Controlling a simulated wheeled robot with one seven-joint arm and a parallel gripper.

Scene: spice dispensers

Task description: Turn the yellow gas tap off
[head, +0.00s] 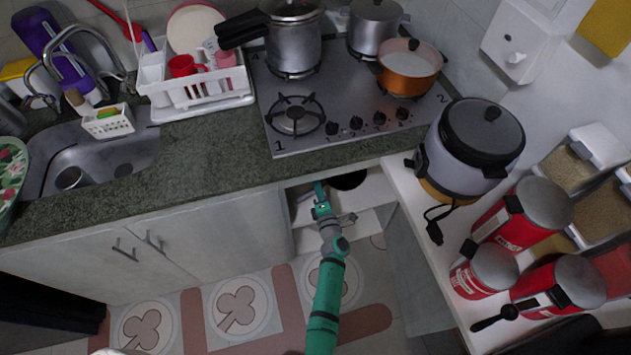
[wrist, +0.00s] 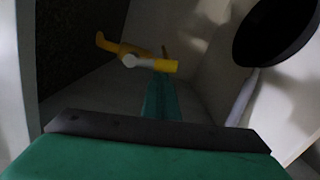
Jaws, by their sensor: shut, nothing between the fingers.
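The yellow gas tap (wrist: 116,48) shows in the upper middle of the wrist view, inside a dim cabinet. It has a yellow body slanting to the left, a pale round piece at its middle and a yellow stub on the right. My gripper (wrist: 158,80) is shut and empty, its teal fingers pointing at the tap. The fingertips appear just below the yellow stub; I cannot tell whether they touch it. In the head view my gripper (head: 319,188) reaches into the open cabinet under the hob. The tap cannot be made out there.
A black round pan (wrist: 278,28) with a grey handle is at the right inside the cabinet; it also shows in the head view (head: 349,180). The cabinet side wall (wrist: 12,85) is close on the left. The counter (head: 215,168) and hob (head: 345,142) lie above the opening.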

